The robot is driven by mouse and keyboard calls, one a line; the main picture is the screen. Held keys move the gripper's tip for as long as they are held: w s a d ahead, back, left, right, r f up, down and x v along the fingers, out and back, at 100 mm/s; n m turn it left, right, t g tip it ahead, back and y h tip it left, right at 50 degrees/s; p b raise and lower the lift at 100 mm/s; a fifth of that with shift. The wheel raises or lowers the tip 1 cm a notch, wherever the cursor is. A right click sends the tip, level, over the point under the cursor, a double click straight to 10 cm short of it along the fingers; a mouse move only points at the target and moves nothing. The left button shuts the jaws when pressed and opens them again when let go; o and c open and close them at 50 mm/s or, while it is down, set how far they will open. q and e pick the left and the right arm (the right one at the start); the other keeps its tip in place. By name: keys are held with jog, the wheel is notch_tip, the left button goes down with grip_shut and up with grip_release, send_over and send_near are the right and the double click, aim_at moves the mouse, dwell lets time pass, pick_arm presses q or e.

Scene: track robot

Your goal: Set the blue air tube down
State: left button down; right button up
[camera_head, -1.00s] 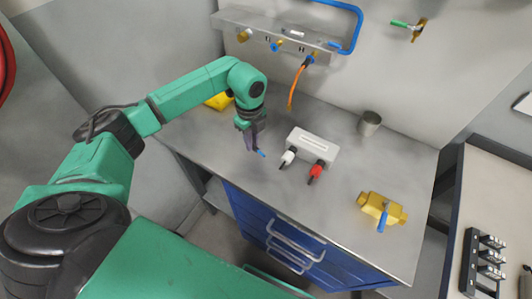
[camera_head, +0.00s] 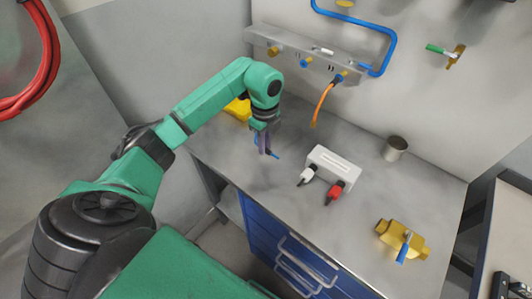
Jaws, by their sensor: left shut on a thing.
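My left gripper (camera_head: 266,143) points down over the left part of the grey bench top (camera_head: 230,150). It is shut on the blue air tube (camera_head: 274,155), of which only a short blue end shows beside the fingers. The rest of the tube is hidden by the gripper and arm. I cannot tell whether the tube touches the bench. My right gripper is not in view.
A white block (camera_head: 333,165) with a white plug (camera_head: 307,175) and a red plug (camera_head: 333,192) stands right of the gripper. A metal cup (camera_head: 395,148), a yellow valve (camera_head: 402,240) and a yellow object (camera_head: 238,109) are on the bench. An orange hose (camera_head: 321,105) hangs behind.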

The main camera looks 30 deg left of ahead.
aim_at(265, 161)
pick_arm(q)
notch_tip(265, 161, down, 4)
jog(key=shift+f+p, duration=0.2)
jog(key=shift+p, duration=0.3)
jog(key=shift+f, duration=0.35)
jog(key=c, duration=0.8)
grip_release()
jog(key=shift+r, duration=0.1)
jog(key=shift+r, duration=0.1)
notch_tip(265, 161, up, 8)
jog(key=b, duration=0.3)
jog(key=shift+w+r, duration=0.1)
notch_tip(265, 161, up, 4)
